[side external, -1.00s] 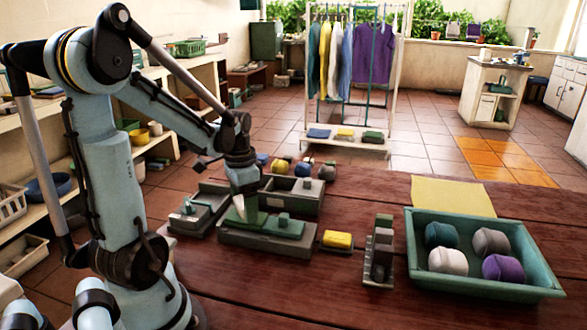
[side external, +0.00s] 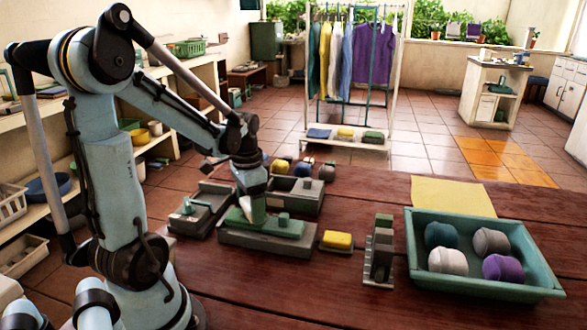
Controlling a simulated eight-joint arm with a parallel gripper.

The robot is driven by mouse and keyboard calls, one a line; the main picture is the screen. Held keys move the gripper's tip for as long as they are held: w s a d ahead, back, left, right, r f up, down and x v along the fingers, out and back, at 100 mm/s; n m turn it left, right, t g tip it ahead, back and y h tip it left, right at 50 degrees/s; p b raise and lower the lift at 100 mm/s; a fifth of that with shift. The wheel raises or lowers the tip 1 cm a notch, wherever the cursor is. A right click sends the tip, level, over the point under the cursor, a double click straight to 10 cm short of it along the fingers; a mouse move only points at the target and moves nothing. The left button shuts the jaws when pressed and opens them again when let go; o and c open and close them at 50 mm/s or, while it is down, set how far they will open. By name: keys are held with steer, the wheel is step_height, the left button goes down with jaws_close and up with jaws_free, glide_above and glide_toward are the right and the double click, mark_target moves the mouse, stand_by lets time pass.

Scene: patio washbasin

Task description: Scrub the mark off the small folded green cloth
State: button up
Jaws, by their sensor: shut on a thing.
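Green folded cloth (side external: 236,222) lies on a long grey block (side external: 262,241) near the left of the table. A small grey knob-like piece (side external: 283,218) stands on the green toward its right. My gripper (side external: 258,216) points down at the middle of the green, just left of that piece. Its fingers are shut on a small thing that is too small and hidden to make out. Its tip appears to be at the cloth, but I cannot tell whether it presses on it. I cannot make out a mark on the cloth.
A yellow sponge-like block (side external: 338,240) lies right of the grey block, then an upright grey holder (side external: 380,250). A grey bin (side external: 300,196) stands behind the gripper.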

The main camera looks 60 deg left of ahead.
steer(key=shift+s+a, duration=1)
steer(key=shift+w+d+f, duration=0.1)
steer(key=shift+w+d, duration=0.95)
steer(key=shift+d, duration=0.05)
stand_by(3.2)
steer(key=shift+r, duration=2.5)
steer(key=s+a, duration=0.1)
steer(key=s+a+r, duration=0.1)
steer(key=shift+s, duration=0.4)
steer(key=shift+f, duration=2.35)
